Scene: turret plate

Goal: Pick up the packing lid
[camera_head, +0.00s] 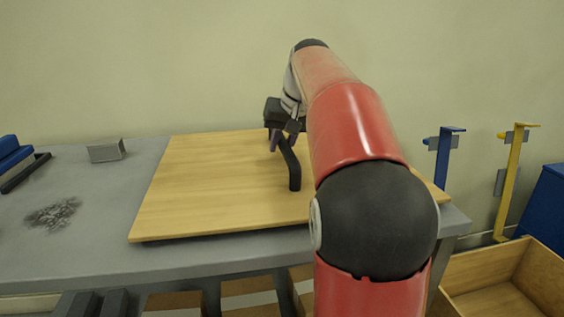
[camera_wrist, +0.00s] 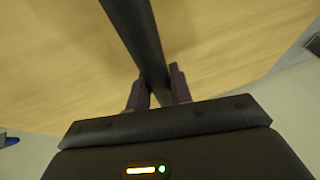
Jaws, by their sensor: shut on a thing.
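The packing lid (camera_head: 200,190) is a wide, light wooden board with a black bar handle (camera_head: 293,170) on top. It lies flat over the grey table, with a dark line under its front edge; I cannot tell if it touches the table. My gripper (camera_head: 278,138) is at the far end of the handle. In the wrist view the two purple fingers of my gripper (camera_wrist: 160,90) are shut on either side of the black handle (camera_wrist: 140,35), with the wooden lid (camera_wrist: 60,75) behind. My red arm hides the lid's right part.
The grey table (camera_head: 90,255) carries a small grey block (camera_head: 106,150), a pile of grey bits (camera_head: 53,214) and a blue item (camera_head: 12,158) at left. A blue post (camera_head: 443,160) and a yellow post (camera_head: 512,170) stand right. An open wooden box (camera_head: 470,275) is low at right.

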